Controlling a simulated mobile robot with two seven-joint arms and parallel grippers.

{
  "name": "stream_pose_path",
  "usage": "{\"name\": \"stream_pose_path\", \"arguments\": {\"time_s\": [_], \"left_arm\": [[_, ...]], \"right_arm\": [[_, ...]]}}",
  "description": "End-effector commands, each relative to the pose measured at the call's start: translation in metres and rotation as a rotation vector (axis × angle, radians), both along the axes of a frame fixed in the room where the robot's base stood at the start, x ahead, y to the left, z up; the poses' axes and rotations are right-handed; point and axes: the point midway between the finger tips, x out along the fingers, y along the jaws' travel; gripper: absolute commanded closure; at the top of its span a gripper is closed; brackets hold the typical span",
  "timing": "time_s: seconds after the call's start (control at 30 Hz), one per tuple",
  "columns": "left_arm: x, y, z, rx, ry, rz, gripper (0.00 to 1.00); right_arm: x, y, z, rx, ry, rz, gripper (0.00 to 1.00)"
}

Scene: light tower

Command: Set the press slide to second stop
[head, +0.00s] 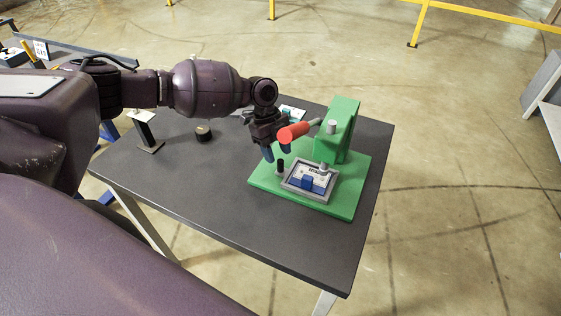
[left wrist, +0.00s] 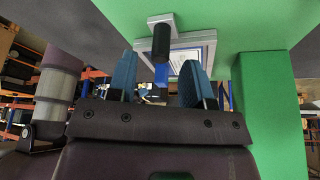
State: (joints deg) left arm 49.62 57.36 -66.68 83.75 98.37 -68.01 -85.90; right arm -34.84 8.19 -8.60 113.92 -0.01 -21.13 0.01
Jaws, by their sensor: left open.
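The green press has an upright column (head: 345,125) on a flat base plate (head: 330,206). A red handle (head: 293,132) sticks out from its upper part. A small black knob (head: 280,166) stands on a grey foot beside the grey-framed tray (head: 318,195); which part is the slide is not certain. A blue block (head: 308,183) is on the tray. My left gripper (head: 276,151) is open and empty, fingers down, just above the black knob and near the red handle. In the left wrist view the black knob (left wrist: 161,42) shows between the spread fingers. Stop marks are not readable.
The press stands on a dark table (head: 225,205). A black round piece (head: 203,133) and a small stand (head: 147,135) are on its left side. A light blue and white item (head: 291,113) lies behind my gripper. The front of the table is clear.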

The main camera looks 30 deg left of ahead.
Motion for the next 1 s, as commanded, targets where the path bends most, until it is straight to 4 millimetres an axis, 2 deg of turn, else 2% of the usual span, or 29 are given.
{"name": "stream_pose_path", "arguments": {"time_s": [0.1, 0.3, 0.67, 1.0], "left_arm": [[-0.003, -0.007, -0.016, 0.0, 0.0, 0.0, 0.54], [-0.005, -0.013, -0.032, 0.001, -0.001, 0.0, 0.54], [-0.006, -0.014, -0.037, 0.001, -0.001, 0.0, 0.54], [-0.006, -0.014, -0.037, 0.001, -0.001, 0.0, 1.0]], "right_arm": [[-0.001, 0.0, 0.001, -0.001, 0.002, -0.001, 1.0], [0.0, 0.0, 0.003, 0.0, -0.002, 0.0, 1.0], [0.008, 0.001, 0.008, 0.0, -0.02, 0.004, 1.0], [0.008, 0.001, 0.008, 0.0, -0.018, 0.004, 1.0]]}}
